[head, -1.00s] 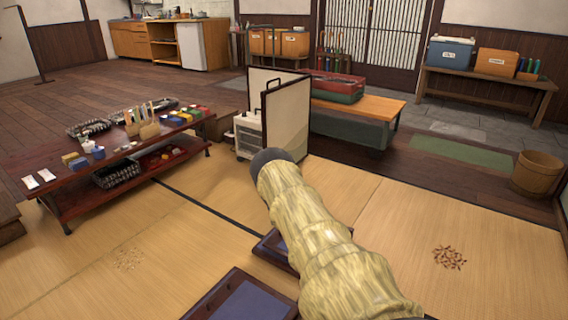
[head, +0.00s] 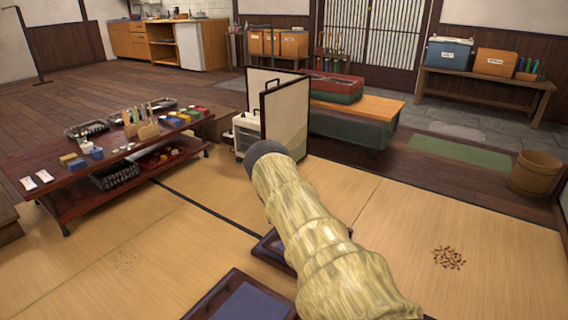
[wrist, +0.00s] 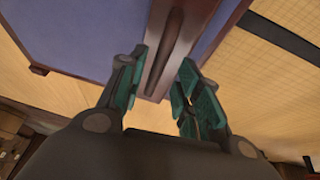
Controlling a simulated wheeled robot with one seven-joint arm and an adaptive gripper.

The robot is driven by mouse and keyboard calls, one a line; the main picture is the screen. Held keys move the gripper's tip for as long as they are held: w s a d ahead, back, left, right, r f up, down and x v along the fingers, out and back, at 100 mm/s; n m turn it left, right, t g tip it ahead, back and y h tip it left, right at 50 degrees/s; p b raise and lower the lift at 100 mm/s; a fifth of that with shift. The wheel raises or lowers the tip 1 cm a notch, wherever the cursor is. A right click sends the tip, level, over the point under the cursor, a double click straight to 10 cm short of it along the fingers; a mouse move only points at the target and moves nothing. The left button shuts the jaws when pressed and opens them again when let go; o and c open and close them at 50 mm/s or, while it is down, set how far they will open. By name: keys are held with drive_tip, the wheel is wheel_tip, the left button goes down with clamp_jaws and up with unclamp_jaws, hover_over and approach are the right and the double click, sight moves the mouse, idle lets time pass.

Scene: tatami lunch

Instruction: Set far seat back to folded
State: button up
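Two low seats with dark wooden frames and blue panels lie on the tatami in the head view. The far seat (head: 268,249) is mostly hidden behind my arm, so its back angle cannot be read there. The near seat (head: 240,300) is cut off by the bottom edge. In the wrist view, a blue panel (wrist: 85,35) with a brown wooden edge and a raised wooden bar (wrist: 172,48) fills the top; I cannot tell for sure which seat it belongs to. My gripper (wrist: 163,70) is open, its teal fingers on either side of the bar's end, with visible gaps.
A low dark table (head: 55,190) with small goods stands left on the tatami. A folding screen (head: 286,115), a white drawer unit (head: 246,135) and a bench (head: 372,107) stand behind. A wooden bucket (head: 536,174) is at right.

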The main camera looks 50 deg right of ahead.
drive_tip(key=v, duration=0.9)
drive_tip(key=shift+r, duration=0.35)
